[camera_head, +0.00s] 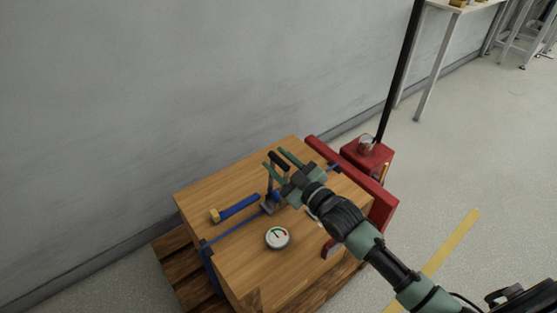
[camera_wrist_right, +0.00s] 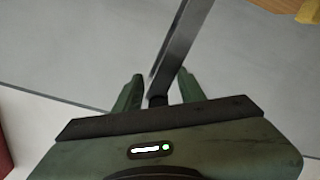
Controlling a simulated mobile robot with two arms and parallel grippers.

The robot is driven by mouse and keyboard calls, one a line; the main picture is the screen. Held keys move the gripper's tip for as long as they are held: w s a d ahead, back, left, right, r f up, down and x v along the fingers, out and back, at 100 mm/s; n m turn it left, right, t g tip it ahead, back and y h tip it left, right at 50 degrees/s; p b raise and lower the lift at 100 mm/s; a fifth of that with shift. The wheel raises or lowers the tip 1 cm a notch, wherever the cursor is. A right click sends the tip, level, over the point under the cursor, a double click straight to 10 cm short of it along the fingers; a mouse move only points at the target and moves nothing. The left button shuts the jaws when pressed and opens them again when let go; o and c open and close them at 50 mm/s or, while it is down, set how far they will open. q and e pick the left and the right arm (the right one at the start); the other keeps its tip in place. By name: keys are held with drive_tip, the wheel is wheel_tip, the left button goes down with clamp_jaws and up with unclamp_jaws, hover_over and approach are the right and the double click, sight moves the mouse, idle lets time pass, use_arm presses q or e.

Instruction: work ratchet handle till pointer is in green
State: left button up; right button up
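A ratchet (camera_head: 268,206) sits on a blue strap across a wooden crate, its lever standing up and ending in a black grip (camera_head: 279,160). My right gripper (camera_head: 280,164) is at this grip, fingers apart on either side of it. In the right wrist view the grey metal lever (camera_wrist_right: 181,43) shows between and beyond the fingertips (camera_wrist_right: 158,88), with space visible beside it; I see no firm clamp. A round white gauge (camera_head: 278,238) with green and red marks lies on the crate top; its pointer is too small to read surely. My left gripper is not in view.
A red beam (camera_head: 345,168) runs along the crate's right side. A red box (camera_head: 370,158) with a black pole stands behind it. A grey wall is close behind.

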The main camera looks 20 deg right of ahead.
drive_tip(key=shift+r, duration=0.1)
drive_tip(key=shift+s+d, duration=0.1)
drive_tip(key=shift+s, duration=0.05)
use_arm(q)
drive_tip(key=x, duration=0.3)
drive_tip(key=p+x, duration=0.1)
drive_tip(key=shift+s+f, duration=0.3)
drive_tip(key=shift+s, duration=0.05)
use_arm(e)
drive_tip(key=v, duration=0.7)
drive_tip(key=shift+s, duration=0.25)
